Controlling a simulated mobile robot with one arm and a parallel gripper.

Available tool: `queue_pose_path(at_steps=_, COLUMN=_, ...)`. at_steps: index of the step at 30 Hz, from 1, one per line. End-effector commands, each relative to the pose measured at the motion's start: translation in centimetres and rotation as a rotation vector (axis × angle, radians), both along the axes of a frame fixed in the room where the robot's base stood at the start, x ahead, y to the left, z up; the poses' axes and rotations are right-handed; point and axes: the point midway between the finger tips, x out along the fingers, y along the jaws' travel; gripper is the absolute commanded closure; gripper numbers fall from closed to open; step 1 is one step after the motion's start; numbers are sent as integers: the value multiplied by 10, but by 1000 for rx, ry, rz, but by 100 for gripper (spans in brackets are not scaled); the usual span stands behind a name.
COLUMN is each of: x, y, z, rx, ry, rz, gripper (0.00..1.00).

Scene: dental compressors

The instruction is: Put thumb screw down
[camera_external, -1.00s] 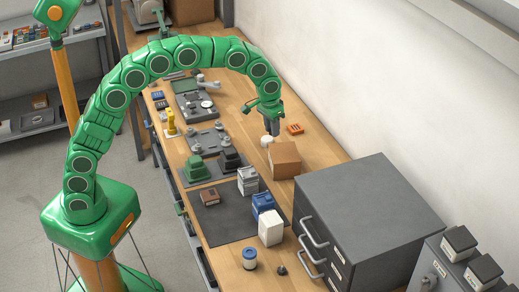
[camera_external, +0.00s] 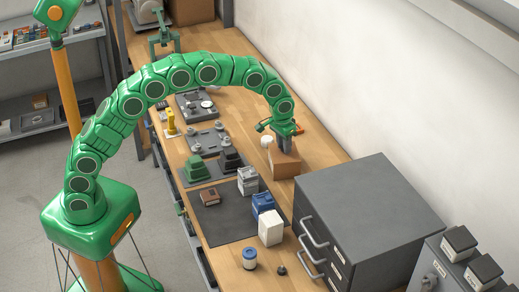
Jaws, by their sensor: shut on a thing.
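My gripper (camera_external: 285,147) points down over the brown cardboard box (camera_external: 284,164), in front of the wall side of the bench. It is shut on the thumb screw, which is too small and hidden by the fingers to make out. I cannot tell whether the gripper touches the box or hangs just above or behind it. A small round white thing (camera_external: 267,141) shows just left of the fingers.
A grey drawer cabinet (camera_external: 365,220) stands at the right. A white box (camera_external: 270,228), a blue box (camera_external: 263,203) and a dark knob (camera_external: 281,270) stand nearer the front. Grey plates with fittings (camera_external: 207,139) lie left of the gripper. Bare wood (camera_external: 318,150) shows to its right.

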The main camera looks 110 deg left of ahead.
Motion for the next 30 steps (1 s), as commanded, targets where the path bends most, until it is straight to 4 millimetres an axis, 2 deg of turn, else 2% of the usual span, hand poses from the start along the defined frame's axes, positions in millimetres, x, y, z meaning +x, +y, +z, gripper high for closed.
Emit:
queue_pose_path(at_steps=2, x=-1, y=0, z=-6, rx=-1, ry=2, rz=0, gripper=100)
queue_pose_path(at_steps=19, x=0, y=0, z=-14, rx=-1, ry=0, rz=1, gripper=100)
queue_pose_path(at_steps=20, x=0, y=0, z=-14, rx=-2, ry=1, rz=1, gripper=71)
queue_pose_path(at_steps=24, x=0, y=0, z=-15, rx=-2, ry=2, rz=1, gripper=50)
queue_pose_path(at_steps=25, x=0, y=0, z=-16, rx=-3, ry=3, rz=0, gripper=47)
queue_pose_path(at_steps=30, x=-1, y=0, z=-18, rx=-5, ry=5, rz=0, gripper=47)
